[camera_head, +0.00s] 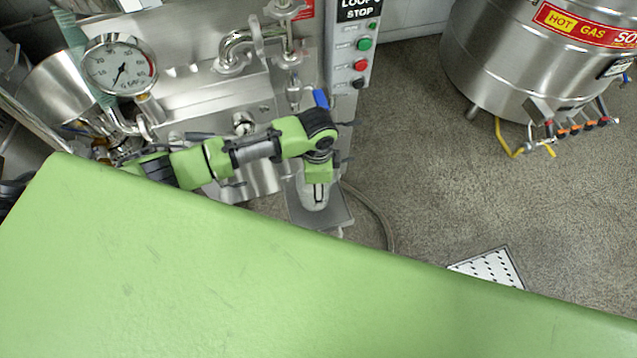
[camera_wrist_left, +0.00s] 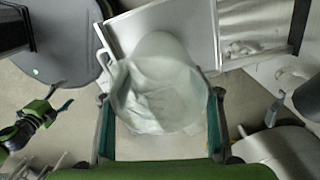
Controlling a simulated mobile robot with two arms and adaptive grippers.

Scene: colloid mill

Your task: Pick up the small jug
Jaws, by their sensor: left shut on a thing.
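The small jug (camera_head: 312,196) is pale and translucent, and shows below my left gripper (camera_head: 318,186) in the head view, partly hidden by it. In the left wrist view the jug (camera_wrist_left: 158,95) stands between the two fingers of my left gripper (camera_wrist_left: 161,122), its handle to the left. The left gripper is shut on the jug. The jug overlaps a small steel shelf (camera_head: 336,213) on the machine; I cannot tell whether it touches the shelf. My right gripper is in neither view.
The steel machine has a pressure gauge (camera_head: 119,66) and a button panel (camera_head: 354,55) close above my left arm. A hose (camera_head: 384,222) curves beside the shelf. A large steel kettle (camera_head: 535,62) stands at the upper right. The floor between is clear, with a drain grate (camera_head: 489,267).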

